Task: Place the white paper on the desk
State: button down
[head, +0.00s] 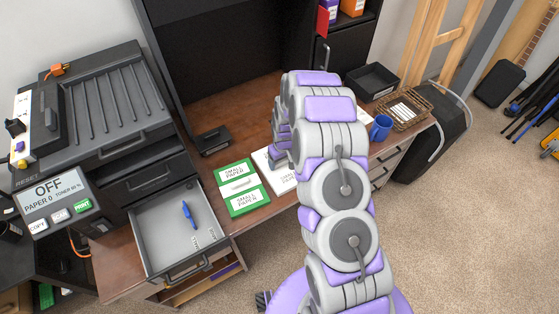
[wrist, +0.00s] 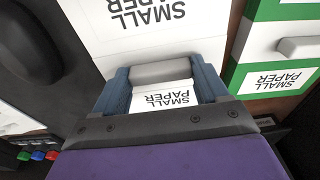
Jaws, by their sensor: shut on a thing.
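The white paper (head: 281,187) is a flat white block labelled "SMALL PAPER". In the head view it is at the desk (head: 225,108), just right of the green paper block, partly hidden by my arm. My gripper (head: 277,160) is over it. In the wrist view my gripper (wrist: 163,82) is shut on the grey handle across the middle of the white paper (wrist: 130,40), with a blue finger on each side. I cannot tell whether the paper touches the desk top or is slightly above it.
An open drawer (head: 165,225) holds a blue pen (head: 188,213). A printer (head: 100,110), black stapler-like object (head: 213,140), blue mug (head: 381,128) and basket (head: 404,110) stand around.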

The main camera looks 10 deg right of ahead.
aim_at(281, 162)
jog(key=shift+c, duration=1.5)
grip_release()
jog(key=shift+d, duration=0.1)
jog(key=o, duration=0.3)
jog(key=shift+a+r, duration=0.1)
jog(key=shift+a, duration=0.95)
jog(key=shift+d+r, duration=0.2)
jog(key=shift+d, duration=0.15)
jog(key=r, duration=0.1)
jog(key=d+r, duration=0.1)
jog(key=shift+d+r+p, duration=0.1)
jog(key=shift+r+p, duration=0.2)
jog(key=shift+r, duration=0.1)
jog(key=s+a+r, duration=0.1)
jog(key=s+r, duration=0.5)
jog(key=r, duration=0.3)
jog(key=s+r+m+g+p, duration=0.1)
jog(key=s+r, duration=0.4)
jog(key=r, duration=0.3)
jog(key=s+a+r, duration=0.1)
jog(key=s+r, duration=0.5)
jog(key=r, duration=0.3)
jog(key=s+r+m+g, duration=0.1)
jog(key=s+r, duration=0.2)
jog(key=s, duration=0.9)
jog(key=s+d+r+m+g, duration=0.1)
jog(key=s+r, duration=0.3)
jog(key=s, duration=0.8)
jog(key=shift+s+m+h, duration=0.3)
jog(key=shift+s, duration=0.1)
